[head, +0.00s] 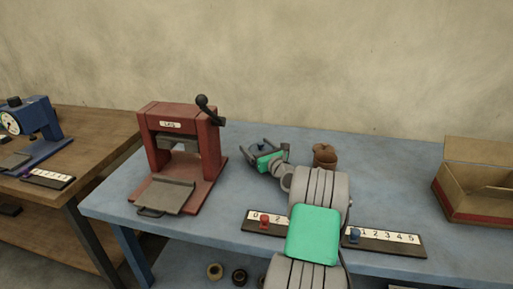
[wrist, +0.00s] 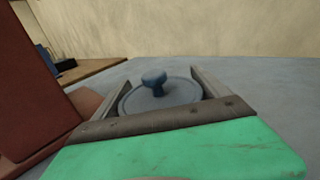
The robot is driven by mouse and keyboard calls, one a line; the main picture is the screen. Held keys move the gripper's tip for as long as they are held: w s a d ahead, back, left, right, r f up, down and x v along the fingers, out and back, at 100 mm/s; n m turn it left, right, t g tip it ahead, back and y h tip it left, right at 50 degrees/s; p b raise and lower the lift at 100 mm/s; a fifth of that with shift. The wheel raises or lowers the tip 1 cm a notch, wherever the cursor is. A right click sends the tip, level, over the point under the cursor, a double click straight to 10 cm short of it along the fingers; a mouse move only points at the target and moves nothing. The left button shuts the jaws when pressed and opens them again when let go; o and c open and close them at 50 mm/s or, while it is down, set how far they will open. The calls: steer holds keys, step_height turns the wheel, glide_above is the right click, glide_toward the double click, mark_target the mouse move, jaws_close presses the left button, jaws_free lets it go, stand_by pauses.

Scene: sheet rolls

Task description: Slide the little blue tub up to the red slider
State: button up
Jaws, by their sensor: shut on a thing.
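The little blue tub (wrist: 160,97) has a round grey-blue lid with a blue knob on top. In the wrist view it stands between the two fingers of my gripper (wrist: 165,84), which is shut on it. In the head view the tub (head: 261,149) and my gripper (head: 258,146) are at the back of the blue table, right of the red press. The tub's lower part is hidden by the gripper. The red slider (head: 264,221) sits on a numbered scale near the table's front edge, nearer the camera than the tub.
The red press (head: 177,140) stands close on the left. A blue slider (head: 354,235) is on the right scale (head: 385,241). A brown lumpy object (head: 325,155) stands right of the gripper. An open cardboard box (head: 468,195) is at far right. My arm hides the table's middle.

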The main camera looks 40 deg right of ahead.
steer(key=shift+c, duration=1.4)
steer(key=o, duration=1.1)
steer(key=shift+s, duration=0.1)
